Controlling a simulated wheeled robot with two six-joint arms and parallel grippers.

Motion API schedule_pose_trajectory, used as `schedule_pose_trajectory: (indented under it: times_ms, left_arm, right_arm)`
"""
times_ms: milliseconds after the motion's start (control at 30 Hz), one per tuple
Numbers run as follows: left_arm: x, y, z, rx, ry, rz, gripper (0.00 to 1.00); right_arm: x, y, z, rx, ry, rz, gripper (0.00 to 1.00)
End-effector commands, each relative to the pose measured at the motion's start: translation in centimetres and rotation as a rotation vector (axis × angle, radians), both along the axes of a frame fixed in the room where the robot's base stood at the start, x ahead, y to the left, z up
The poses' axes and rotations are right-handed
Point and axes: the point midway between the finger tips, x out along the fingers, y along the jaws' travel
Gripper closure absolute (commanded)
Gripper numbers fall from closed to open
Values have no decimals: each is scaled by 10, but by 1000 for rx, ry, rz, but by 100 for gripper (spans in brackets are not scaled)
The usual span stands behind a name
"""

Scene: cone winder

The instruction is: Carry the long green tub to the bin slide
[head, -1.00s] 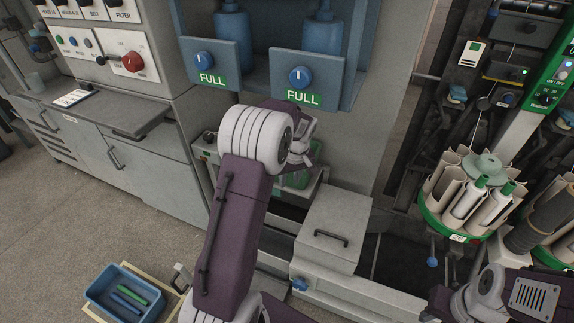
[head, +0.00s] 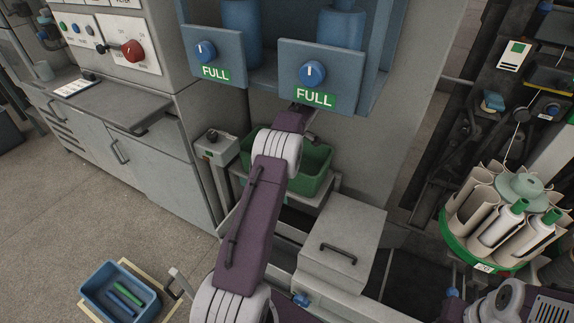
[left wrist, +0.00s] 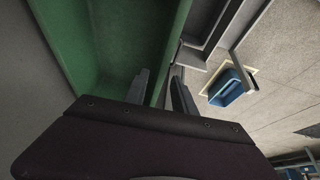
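The long green tub (head: 314,170) sits on a grey stand below the blue dispensers in the head view, partly hidden behind my left arm. It fills the upper left of the left wrist view (left wrist: 125,45). My left gripper (left wrist: 161,92) is at the tub's side wall, one finger inside the tub and one outside. Its fingers are apart, with gaps beside the wall. In the head view my arm hides these fingers. My right arm shows at the lower right, but its fingers are out of frame. I cannot tell which part is the bin slide.
A grey lidded box (head: 340,245) with a handle stands in front of the tub. A blue bin (head: 120,290) with green and blue pieces lies at lower left. A carousel of cones (head: 505,215) stands at right. Open floor lies at left.

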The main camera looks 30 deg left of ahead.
Motion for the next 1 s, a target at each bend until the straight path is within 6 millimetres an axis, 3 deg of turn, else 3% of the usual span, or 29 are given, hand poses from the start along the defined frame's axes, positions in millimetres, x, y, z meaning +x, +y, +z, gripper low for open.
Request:
schedule_pose_trajectory:
  times_ms: [200,367,600,900,1000]
  left_arm:
    - [0,11,-30,-1,3,-2,68]
    - [0,15,-38,-1,1,-4,68]
    - [1,31,-79,-1,2,-2,68]
    - [1,34,-83,-1,1,-4,68]
    - [1,34,-82,-1,1,-4,96]
  right_arm:
    - [0,0,-10,0,0,0,68]
    - [0,0,-12,0,0,0,68]
    - [0,0,-25,0,0,0,68]
    - [0,0,-25,0,0,0,68]
    - [0,0,-25,0,0,0,68]
